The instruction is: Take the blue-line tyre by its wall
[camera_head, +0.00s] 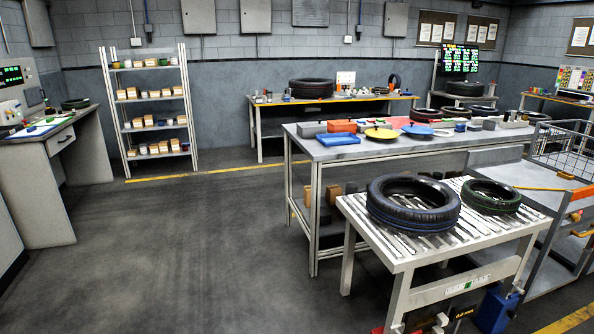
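The blue-line tyre (413,217) lies flat on the roller conveyor table (398,257) at the right. It is large and black, with a thin blue line around its tread, and its open centre faces up. A smaller tyre with a green line (491,207) lies flat to its right on the same rollers, close to it. Neither of my grippers shows in the head view, and nothing is holding the tyre.
A long grey workbench (345,153) with trays and small parts stands behind the conveyor. A wire basket (565,148) on a cart is at the right. A shelf rack (150,107) stands at the back left. The floor (190,240) at left and centre is clear.

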